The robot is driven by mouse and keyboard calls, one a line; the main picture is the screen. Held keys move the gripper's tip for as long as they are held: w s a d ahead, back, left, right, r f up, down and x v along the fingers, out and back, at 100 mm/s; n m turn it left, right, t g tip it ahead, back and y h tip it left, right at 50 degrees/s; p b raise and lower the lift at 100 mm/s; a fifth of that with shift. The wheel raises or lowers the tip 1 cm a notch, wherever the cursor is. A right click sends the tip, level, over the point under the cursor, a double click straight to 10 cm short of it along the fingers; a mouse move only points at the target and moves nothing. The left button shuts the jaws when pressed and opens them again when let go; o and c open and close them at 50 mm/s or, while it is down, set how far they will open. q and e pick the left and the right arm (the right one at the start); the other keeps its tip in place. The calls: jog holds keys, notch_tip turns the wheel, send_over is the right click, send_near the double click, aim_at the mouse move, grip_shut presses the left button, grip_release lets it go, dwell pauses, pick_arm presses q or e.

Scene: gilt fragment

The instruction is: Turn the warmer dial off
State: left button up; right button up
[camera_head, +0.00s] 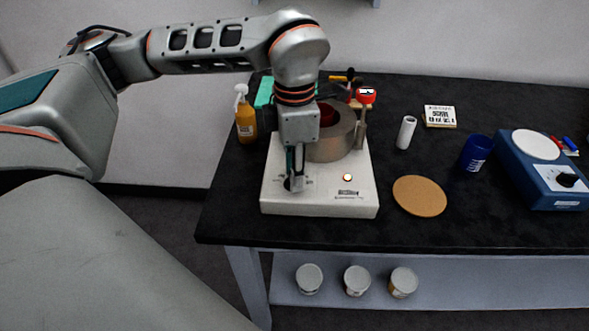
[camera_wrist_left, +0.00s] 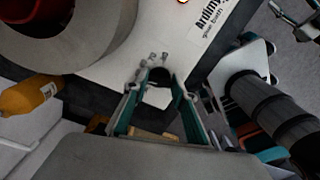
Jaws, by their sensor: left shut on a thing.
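The warmer (camera_head: 320,203) is a white box on the black table, with a wide metal pot (camera_head: 334,141) on top. A small orange light (camera_head: 347,177) glows on its face. My left gripper (camera_head: 294,184) points down at the left of the warmer's front face. In the left wrist view, the fingers of my left gripper (camera_wrist_left: 160,82) are closed around the black warmer dial (camera_wrist_left: 159,75). Small markings show beside the dial; its pointer cannot be made out. In the head view the gripper mostly hides the dial.
An orange bottle (camera_head: 245,118) stands left of the warmer. A cork disc (camera_head: 419,196), white cylinder (camera_head: 406,132), dark blue jar (camera_head: 475,154) and blue device (camera_head: 545,175) with its own dial stand to the right. Several lidded jars sit on the lower shelf (camera_head: 450,283).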

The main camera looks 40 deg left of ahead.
pick_arm(q)
jog(key=shift+n+p, duration=0.4)
jog(key=shift+n, duration=0.7)
jog(key=n, duration=0.3)
jog(key=shift+a+n+p, duration=0.1)
jog(key=shift+n+p, duration=0.2)
jog(key=shift+p, duration=0.05)
jog(key=n, duration=0.3)
jog(key=shift+w, duration=0.1)
jog(key=shift+a+n, duration=0.1)
jog(key=shift+n, duration=1.4)
jog(key=o, duration=1.1)
